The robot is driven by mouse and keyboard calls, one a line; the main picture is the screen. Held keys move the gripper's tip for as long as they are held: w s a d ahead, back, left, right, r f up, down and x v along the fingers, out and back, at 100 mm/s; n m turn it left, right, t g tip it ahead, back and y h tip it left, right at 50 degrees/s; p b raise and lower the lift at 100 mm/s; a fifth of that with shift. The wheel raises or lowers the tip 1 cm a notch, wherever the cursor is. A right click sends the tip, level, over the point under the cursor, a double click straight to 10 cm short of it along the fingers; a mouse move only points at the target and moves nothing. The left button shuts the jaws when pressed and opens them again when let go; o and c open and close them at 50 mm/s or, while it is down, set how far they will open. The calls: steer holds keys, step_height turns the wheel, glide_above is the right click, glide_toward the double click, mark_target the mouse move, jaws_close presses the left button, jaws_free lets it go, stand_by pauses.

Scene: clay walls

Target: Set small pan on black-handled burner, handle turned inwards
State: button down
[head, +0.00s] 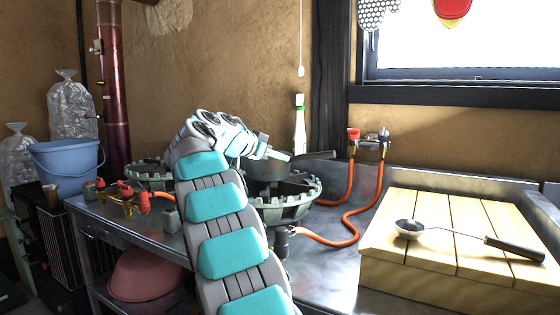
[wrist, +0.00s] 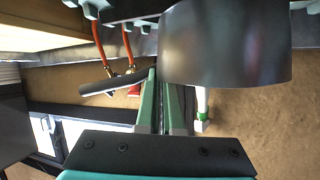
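The small pan (head: 268,170) is dark metal. It is over the right burner (head: 290,208), which has a black handle (head: 281,238); I cannot tell whether the pan touches the burner. The pan handle (head: 318,155) points right in the head view. In the wrist view the pan's curved wall (wrist: 225,50) is close on the right and its handle (wrist: 105,86) runs left. My gripper (wrist: 158,75) looks shut on the pan where the handle meets the wall, though the exact contact is partly hidden. My gripper also shows in the head view (head: 280,156).
The left burner (head: 145,177) has orange-red fittings (head: 125,193). Orange hoses (head: 362,205) run to a wall tap. A ladle (head: 410,229) lies on a wooden slatted board (head: 450,215) at right. A green-and-white bottle (head: 299,125) stands behind the pan. A blue bucket (head: 66,165) is at left.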

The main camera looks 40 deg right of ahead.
steer(key=shift+f, duration=0.35)
steer(key=shift+f, duration=0.15)
steer(key=c, duration=1.1)
jaws_free()
steer(key=shift+o, duration=0.2)
steer(key=shift+r, duration=0.3)
steer(key=b+v, duration=0.1)
steer(key=v, duration=1.1)
steer(key=shift+f, duration=0.2)
